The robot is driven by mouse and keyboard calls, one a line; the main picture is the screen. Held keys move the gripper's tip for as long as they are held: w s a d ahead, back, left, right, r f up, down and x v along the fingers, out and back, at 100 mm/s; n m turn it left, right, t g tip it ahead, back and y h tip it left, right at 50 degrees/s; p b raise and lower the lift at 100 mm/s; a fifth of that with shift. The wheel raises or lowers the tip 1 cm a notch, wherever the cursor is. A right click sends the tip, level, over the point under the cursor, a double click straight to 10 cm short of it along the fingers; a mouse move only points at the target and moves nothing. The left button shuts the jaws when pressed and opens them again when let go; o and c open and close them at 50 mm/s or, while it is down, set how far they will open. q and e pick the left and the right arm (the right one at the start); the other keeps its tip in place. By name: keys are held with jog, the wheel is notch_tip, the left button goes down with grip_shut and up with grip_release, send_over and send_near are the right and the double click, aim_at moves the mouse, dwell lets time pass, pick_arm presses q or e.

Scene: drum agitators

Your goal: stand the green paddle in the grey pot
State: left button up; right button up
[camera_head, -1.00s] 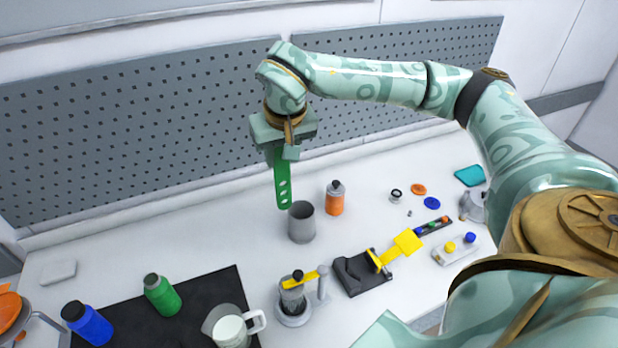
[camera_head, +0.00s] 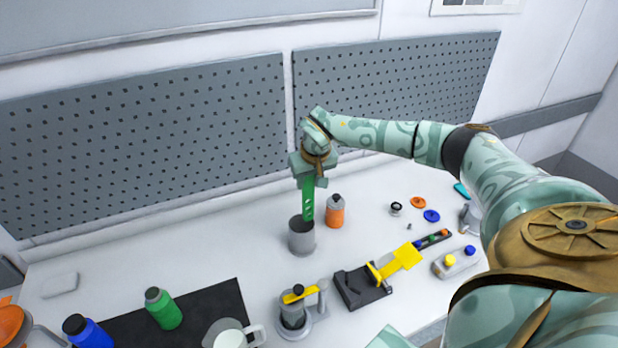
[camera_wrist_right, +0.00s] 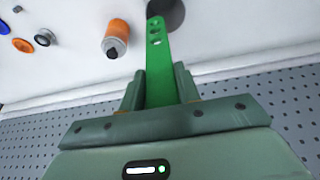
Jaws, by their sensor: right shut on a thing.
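The green paddle (camera_head: 307,200) hangs upright with its holed end down, and my right gripper (camera_head: 311,181) is shut on its upper part. The grey pot (camera_head: 301,240) stands on the white table directly below. The paddle's lower end is at the pot's mouth; I cannot tell how far, if at all, it is inside. In the right wrist view the paddle (camera_wrist_right: 158,62) runs out between the fingers of the gripper (camera_wrist_right: 159,88), its tip overlapping the dark pot (camera_wrist_right: 172,12). My left gripper is not in view.
An orange bottle (camera_head: 335,213) stands close to the right of the pot. A grey stand with a yellow lever (camera_head: 293,315) and a black device with a yellow paddle (camera_head: 362,287) are nearer the front. A pegboard (camera_head: 150,140) rises behind.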

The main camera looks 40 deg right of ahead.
jog(key=shift+f, duration=0.15)
jog(key=o, duration=1)
jog(key=shift+c, duration=0.2)
jog(key=shift+r, duration=0.45)
jog(key=v, duration=1.1)
jog(key=shift+s+r, duration=0.2)
jog(key=shift+a+f, duration=0.1)
